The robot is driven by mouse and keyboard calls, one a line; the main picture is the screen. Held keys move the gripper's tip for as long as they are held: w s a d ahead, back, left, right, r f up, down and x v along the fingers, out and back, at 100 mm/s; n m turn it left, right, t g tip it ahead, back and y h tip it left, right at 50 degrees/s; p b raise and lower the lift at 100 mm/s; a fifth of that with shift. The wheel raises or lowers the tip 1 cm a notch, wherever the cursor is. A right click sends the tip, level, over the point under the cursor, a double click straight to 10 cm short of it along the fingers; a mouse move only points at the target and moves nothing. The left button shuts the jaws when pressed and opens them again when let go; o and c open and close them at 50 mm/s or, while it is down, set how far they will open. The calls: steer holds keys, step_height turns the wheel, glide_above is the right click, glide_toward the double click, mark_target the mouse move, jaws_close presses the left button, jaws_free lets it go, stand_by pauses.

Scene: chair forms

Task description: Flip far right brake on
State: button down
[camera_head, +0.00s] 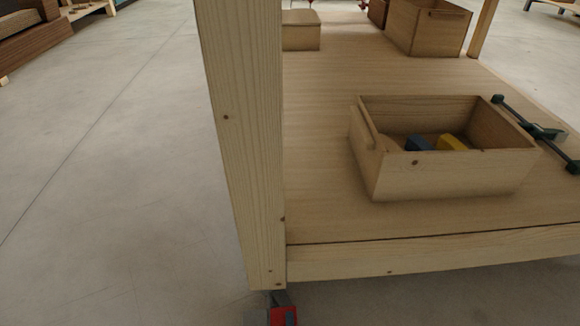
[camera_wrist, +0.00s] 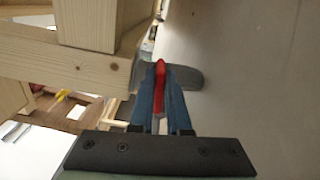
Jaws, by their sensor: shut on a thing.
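The red brake lever (camera_wrist: 159,82) of a caster shows in the wrist view, between the two blue fingers of my gripper (camera_wrist: 160,88). The fingers are shut on it, one on each side. The grey caster wheel (camera_wrist: 188,77) is just beyond, beneath the wooden post (camera_wrist: 88,22). In the head view the red brake (camera_head: 284,317) is at the bottom edge, under the foot of the post (camera_head: 240,130); most of the caster is cut off there. I cannot make out my gripper clearly in the head view.
The post joins a wooden shelf (camera_head: 330,210) that carries an open wooden box (camera_head: 440,180) with blue and yellow pieces. A dark clamp (camera_head: 535,130) lies beside the box. More boxes (camera_head: 428,28) stand at the back. The concrete floor (camera_head: 120,180) to the left is clear.

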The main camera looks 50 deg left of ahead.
steer(key=shift+w+f+m, duration=0.1)
steer(key=shift+f+m, duration=0.4)
steer(key=shift+m, duration=0.55)
steer(key=shift+w+f+m, duration=0.1)
steer(key=shift+f+m, duration=0.35)
steer(key=shift+m, duration=0.6)
steer(key=shift+s, duration=0.1)
steer(key=c, duration=0.9)
jaws_free()
steer(key=shift+s+d, duration=0.1)
